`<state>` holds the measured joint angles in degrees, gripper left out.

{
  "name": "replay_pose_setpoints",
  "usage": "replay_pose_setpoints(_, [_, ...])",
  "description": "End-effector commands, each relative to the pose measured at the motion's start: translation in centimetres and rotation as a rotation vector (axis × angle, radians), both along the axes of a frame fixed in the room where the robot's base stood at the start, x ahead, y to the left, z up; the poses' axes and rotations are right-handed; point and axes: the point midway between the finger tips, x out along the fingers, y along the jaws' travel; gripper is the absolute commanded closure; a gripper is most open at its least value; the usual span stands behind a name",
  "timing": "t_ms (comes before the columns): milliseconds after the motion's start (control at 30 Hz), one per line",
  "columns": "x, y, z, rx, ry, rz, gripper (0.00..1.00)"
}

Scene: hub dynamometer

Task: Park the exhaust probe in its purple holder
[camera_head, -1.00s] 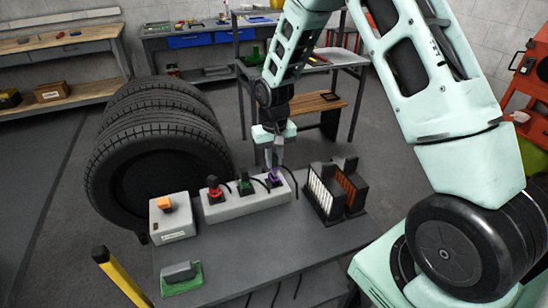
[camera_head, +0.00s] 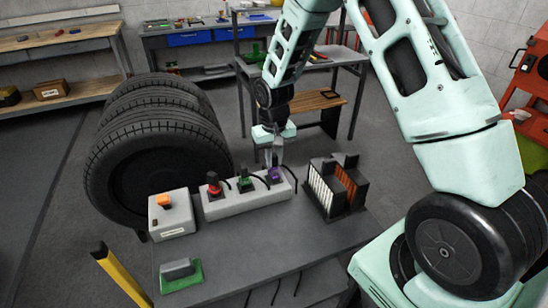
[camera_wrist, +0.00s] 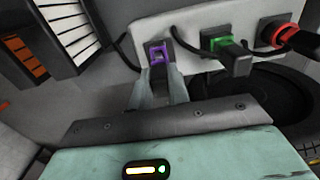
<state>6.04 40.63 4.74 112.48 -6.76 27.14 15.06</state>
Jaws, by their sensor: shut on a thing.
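The purple holder (camera_head: 276,174) is at the right end of a pale grey block on the bench. In the wrist view it shows as a square purple ring (camera_wrist: 159,54) with a dark middle. My gripper (camera_head: 275,164) points down at the holder. In the wrist view my gripper's fingers (camera_wrist: 160,82) are close together just at the ring, shut on a small dark piece that I take for the exhaust probe. The fingers hide most of it. A black cable runs beside the holder. I cannot tell how deep the probe sits.
Green (camera_head: 245,182) and red (camera_head: 214,187) holders with black plugs share the block. A box with an orange button (camera_head: 166,202) stands left, a finned black rack (camera_head: 337,190) right. Tyres (camera_head: 150,160) stand behind left.

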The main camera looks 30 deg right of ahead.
Motion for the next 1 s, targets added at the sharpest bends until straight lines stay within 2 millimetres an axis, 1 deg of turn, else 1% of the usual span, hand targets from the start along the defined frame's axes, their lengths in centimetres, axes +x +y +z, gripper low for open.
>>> replay_pose_setpoints(167, [0.0, 0.0, -0.2, 0.000, 0.000, 0.000, 1.00])
replay_pose_setpoints(600, [0.0, 0.0, -1.5, 0.000, 0.000, 0.000, 1.00])
replay_pose_setpoints(767, [0.0, 0.0, -1.3, 0.000, 0.000, 0.000, 1.00])
replay_pose_setpoints(800, [0.0, 0.0, -1.3, 0.000, 0.000, 0.000, 0.74])
replay_pose_setpoints(867, [0.0, 0.0, -1.3, 0.000, 0.000, 0.000, 0.57])
replay_pose_setpoints(1000, [0.0, 0.0, -1.3, 0.000, 0.000, 0.000, 0.57])
